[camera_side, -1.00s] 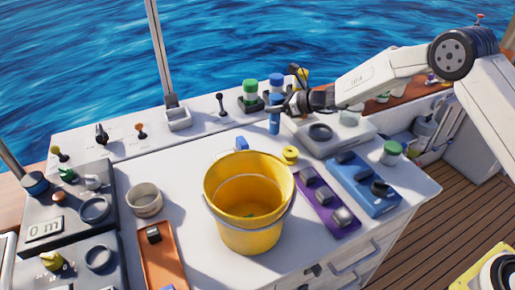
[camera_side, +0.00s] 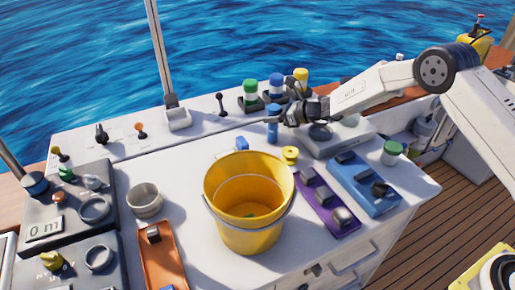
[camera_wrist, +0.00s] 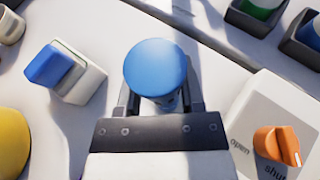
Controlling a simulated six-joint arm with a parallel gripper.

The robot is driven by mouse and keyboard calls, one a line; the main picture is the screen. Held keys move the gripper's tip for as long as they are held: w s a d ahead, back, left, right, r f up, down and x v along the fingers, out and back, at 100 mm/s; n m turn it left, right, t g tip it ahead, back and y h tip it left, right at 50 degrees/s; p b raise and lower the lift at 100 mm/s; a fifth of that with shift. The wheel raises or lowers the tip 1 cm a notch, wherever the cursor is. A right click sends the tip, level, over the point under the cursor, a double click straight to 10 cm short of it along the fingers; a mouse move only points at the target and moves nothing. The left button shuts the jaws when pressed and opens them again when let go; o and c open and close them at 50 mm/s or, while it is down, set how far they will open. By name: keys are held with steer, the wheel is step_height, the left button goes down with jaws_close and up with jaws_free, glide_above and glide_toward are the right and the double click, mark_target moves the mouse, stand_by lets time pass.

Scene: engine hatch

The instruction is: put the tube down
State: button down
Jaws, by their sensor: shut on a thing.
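The blue-capped tube (camera_side: 272,132) is upright in my gripper (camera_side: 277,112), over the white worktop behind the yellow bucket. My gripper is shut on its upper part. In the wrist view the round blue cap of the tube (camera_wrist: 155,67) sits between the two fingers (camera_wrist: 158,100) and hides most of the tube below it. I cannot tell whether the tube's bottom touches the worktop.
A small blue-topped block (camera_wrist: 65,72) is left of the tube; a panel with an orange knob (camera_wrist: 280,146) is right. Dark holders with green (camera_side: 250,92), blue (camera_side: 276,86) and yellow (camera_side: 301,80) capped tubes stand behind. The yellow bucket (camera_side: 249,220) is in front.

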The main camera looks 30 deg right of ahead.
steer(key=shift+f, duration=0.1)
steer(key=shift+c, duration=1.1)
jaws_free()
steer(key=v, duration=1.2)
steer(key=shift+s, duration=0.15)
